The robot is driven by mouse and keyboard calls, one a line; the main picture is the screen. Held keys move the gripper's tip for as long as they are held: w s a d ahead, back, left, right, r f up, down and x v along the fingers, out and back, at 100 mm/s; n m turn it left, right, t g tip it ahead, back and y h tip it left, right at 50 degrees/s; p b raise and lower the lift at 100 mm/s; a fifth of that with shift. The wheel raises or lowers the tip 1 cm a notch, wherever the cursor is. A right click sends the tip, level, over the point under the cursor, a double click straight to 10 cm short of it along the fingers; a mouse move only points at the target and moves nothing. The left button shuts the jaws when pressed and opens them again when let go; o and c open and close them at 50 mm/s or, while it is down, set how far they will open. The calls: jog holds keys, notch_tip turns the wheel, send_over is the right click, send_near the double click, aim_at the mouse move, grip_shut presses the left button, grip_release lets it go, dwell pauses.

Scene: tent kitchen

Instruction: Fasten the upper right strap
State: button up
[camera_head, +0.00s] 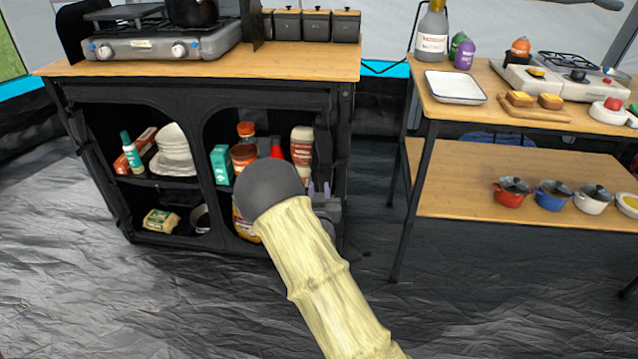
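The black fabric cupboard (215,104) stands under a wooden top, with its two front openings uncovered. A dark strap-like strip (326,128) hangs at the upper right of its front. Black on black, its buckle or end cannot be made out. My gripper (319,188) is in front of the cupboard's right edge, below that strip. Its two pale purple fingertips point up with a gap between them, and I see nothing held. My arm's dark round joint and yellow link hide part of the gripper and the cupboard's lower right.
Bottles, jars and plates (173,160) stand on the cupboard shelves. A gas stove (165,42) and dark canisters (317,25) are on top. A two-level table (450,108) with pots below stands to the right. A floor gap separates it from the cupboard.

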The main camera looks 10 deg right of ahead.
aim_at(321, 169)
jog(key=w, duration=0.3)
jog(key=w+d+b, duration=0.1)
jog(key=w, duration=0.1)
jog(key=shift+s, duration=0.1)
grip_shut()
jog(key=shift+a, duration=0.1)
